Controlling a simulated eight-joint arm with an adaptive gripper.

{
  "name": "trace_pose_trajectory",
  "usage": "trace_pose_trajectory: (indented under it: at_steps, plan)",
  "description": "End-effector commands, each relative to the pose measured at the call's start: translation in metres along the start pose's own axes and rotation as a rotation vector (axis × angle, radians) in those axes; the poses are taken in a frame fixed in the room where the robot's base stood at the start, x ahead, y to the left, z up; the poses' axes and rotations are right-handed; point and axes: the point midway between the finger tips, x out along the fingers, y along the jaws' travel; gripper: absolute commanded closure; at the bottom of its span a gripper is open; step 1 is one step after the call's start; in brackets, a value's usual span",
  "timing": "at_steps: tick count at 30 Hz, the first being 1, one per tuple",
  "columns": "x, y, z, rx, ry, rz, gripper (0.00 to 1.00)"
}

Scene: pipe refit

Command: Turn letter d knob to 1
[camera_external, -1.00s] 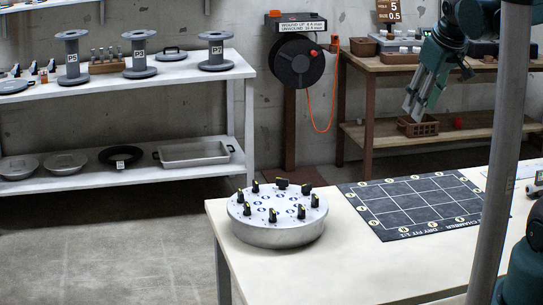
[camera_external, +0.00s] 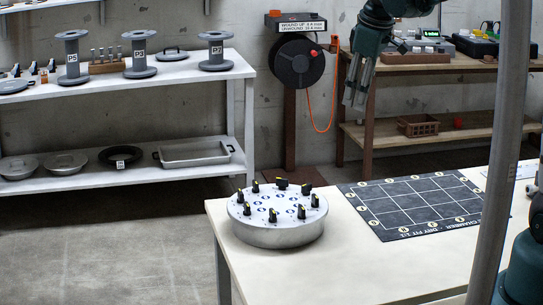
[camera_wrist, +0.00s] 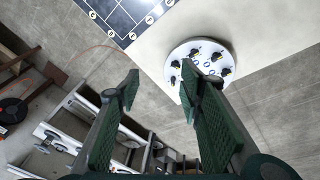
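The round metal knob panel (camera_external: 278,222) stands on the front left of the pale table. Several black knobs with yellow marks ring its white top; the letters are too small to read, so I cannot tell which knob is d. The panel also shows in the wrist view (camera_wrist: 203,58), with part of it hidden behind my right finger. My gripper (camera_external: 356,101) hangs in the air above and behind the table, pointing down, well apart from the panel. In the wrist view its two green fingers (camera_wrist: 160,85) are spread wide with nothing between them.
A dark gridded mat (camera_external: 415,204) lies on the table right of the panel. A grey pole (camera_external: 500,150) stands in the right foreground. A cable reel (camera_external: 297,62) with an orange cord is behind. Shelves (camera_external: 190,72) stand at the left. Air above the panel is clear.

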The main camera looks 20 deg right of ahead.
Motion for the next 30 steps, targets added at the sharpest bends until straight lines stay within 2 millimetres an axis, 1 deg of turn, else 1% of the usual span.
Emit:
trace_pose_trajectory:
  at_steps: [1,3,8,17,30]
  plan:
    - [0.005,0.000,-0.011,-0.022,-0.006,-0.007,0.63]
    - [0.012,0.000,-0.022,-0.052,-0.015,-0.016,0.63]
    - [0.030,-0.003,-0.049,-0.126,-0.034,-0.038,0.63]
    - [0.069,-0.012,-0.097,-0.260,-0.069,-0.080,0.63]
    - [0.136,-0.037,-0.161,-0.459,-0.115,-0.146,0.63]
